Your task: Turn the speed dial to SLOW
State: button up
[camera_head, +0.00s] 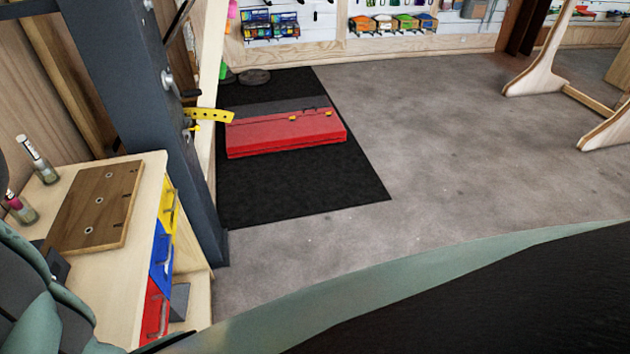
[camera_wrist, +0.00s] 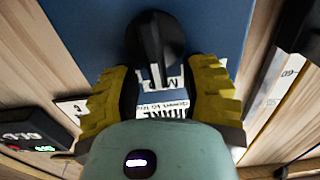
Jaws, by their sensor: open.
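The pointer line faces down in the picture, toward a white label (camera_wrist: 165,108) with partly hidden print. I cannot read SLOW anywhere. My gripper (camera_wrist: 162,70) is open, its yellow ribbed fingers to the left and right of the dial's lower part. I cannot tell whether they touch it. My gripper's housing hides the panel below. The head view does not show my gripper, and I cannot make out the dial there.
A black box (camera_wrist: 32,135) with green and red lights is at the left in the wrist view. A dark post (camera_head: 140,110) stands beside a wooden cabinet (camera_head: 125,270) in the head view. A red case (camera_head: 285,135) lies on a black mat (camera_head: 300,195); grey floor is open to the right.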

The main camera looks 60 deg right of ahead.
grip_shut()
jog(key=shift+s+f+n, duration=0.1)
jog(key=shift+f+n, duration=0.1)
jog(key=shift+n, duration=0.1)
dwell(0.3)
jog(key=n+b, duration=0.2)
jog(key=s+n+b, duration=0.1)
jog(key=n+b, duration=0.1)
jog(key=n, duration=0.1)
jog(key=a+n+b, duration=0.1)
jog(key=n+b, duration=0.2)
jog(key=shift+s+a+f, duration=0.1)
jog(key=shift+s+f, duration=0.05)
jog(key=shift+f, duration=0.2)
jog(key=shift+n, duration=0.3)
jog(key=shift+c, duration=0.3)
grip_release()
jog(key=shift+r, duration=0.1)
